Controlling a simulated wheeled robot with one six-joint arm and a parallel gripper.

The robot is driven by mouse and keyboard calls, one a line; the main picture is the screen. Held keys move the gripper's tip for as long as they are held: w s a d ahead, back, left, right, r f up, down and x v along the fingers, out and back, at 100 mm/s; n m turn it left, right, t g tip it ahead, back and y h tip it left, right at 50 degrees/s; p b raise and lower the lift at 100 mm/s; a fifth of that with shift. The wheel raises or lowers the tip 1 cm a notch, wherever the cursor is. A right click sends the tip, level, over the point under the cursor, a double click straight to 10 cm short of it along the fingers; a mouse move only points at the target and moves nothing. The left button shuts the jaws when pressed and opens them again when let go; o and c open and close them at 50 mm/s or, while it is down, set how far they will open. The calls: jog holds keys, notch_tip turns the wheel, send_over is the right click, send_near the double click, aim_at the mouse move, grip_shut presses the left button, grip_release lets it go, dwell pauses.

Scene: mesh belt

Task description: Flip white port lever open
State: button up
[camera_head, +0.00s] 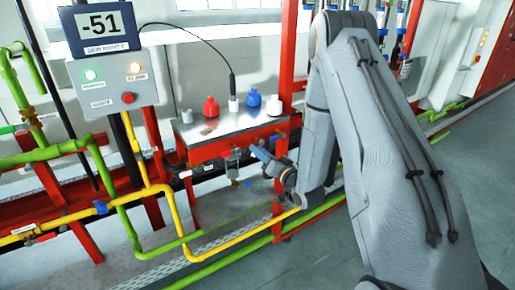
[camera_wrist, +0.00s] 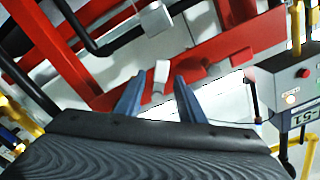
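In the wrist view, a small white lever-like piece (camera_wrist: 161,74) shows between and just beyond my gripper's fingertips (camera_wrist: 157,84). It stands out against the red frame; whether a finger touches it, I cannot tell. The two blue fingers are apart with a gap between them. In the head view, my gripper (camera_head: 260,150) is at the front of the red-framed station (camera_head: 215,148), near its right side. The white lever cannot be clearly made out there, close to my fingers. A white cap (camera_head: 233,104) stands on top of the station.
Red (camera_head: 211,107), blue (camera_head: 254,98) and another white cap (camera_head: 273,106) stand on the station top. A control box (camera_head: 118,82) with a "-51" display is at left. Yellow (camera_head: 168,205) and green pipes (camera_head: 133,235) run below and left.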

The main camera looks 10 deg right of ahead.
jog(key=shift+x, duration=1.45)
jog(key=shift+c, duration=0.4)
grip_shut()
jog(key=n, duration=0.1)
jog(key=n+b, duration=0.1)
jog(key=n, duration=0.1)
jog(key=shift+w+d+f, duration=0.15)
jog(key=shift+d+f, duration=0.15)
jog(key=shift+d, duration=0.1)
jog(key=shift+w+d+n+b, duration=0.1)
jog(key=shift+d+n+b, duration=0.1)
jog(key=shift+n+b, duration=0.6)
jog(key=shift+d+n+b, duration=0.25)
jog(key=shift+n, duration=1.05)
